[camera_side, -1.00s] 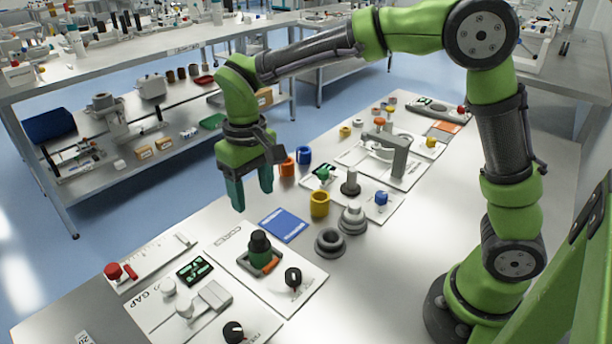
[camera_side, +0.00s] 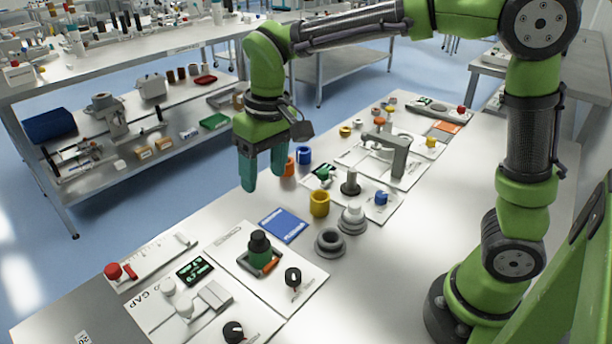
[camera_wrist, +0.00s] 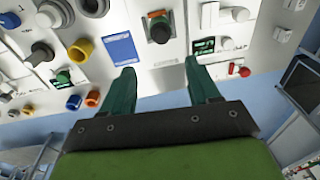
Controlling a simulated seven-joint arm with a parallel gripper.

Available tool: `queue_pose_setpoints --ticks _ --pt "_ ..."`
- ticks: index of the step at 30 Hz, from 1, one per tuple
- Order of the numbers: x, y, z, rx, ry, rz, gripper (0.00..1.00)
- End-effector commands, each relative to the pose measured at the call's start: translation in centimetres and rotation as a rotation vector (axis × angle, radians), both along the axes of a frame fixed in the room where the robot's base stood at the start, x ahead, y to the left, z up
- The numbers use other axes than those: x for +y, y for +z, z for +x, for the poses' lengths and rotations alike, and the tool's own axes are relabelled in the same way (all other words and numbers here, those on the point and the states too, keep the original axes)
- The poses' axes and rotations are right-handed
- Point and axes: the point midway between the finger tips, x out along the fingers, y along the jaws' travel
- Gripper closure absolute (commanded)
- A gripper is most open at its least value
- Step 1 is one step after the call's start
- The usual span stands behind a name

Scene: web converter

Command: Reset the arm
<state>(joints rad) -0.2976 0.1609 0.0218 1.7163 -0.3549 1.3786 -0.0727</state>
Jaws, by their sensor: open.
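My gripper (camera_side: 263,168) is open and empty, with two teal fingers pointing down above the far edge of the worktable. In the wrist view my gripper (camera_wrist: 160,80) shows its fingers spread apart with nothing between them. My arm is raised and bent, reaching from its base at the right. A blue card (camera_side: 284,224) lies flat on the table below and to the right of the fingers. It also shows in the wrist view (camera_wrist: 121,48), beyond the left finger.
Near the gripper stand a yellow ring (camera_side: 319,203), an orange ring (camera_side: 288,167) and a blue ring (camera_side: 304,155). A grey stepped ring (camera_side: 330,242), a green-and-black part (camera_side: 259,248) and panels with knobs occupy the table. A shelf bench (camera_side: 150,60) stands behind, across the floor.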

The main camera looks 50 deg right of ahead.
Motion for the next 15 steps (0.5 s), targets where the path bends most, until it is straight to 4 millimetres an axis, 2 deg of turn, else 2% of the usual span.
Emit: queue_pose_setpoints --ticks 1,9,15 --pt "-1.1 0.5 -1.4 -0.038 -0.021 0.026 0.39" --pt "-6.0 1.5 -8.4 -0.26 -0.17 0.155 0.39" --pt "-8.6 1.3 -12.7 -0.41 -0.282 0.216 0.39"
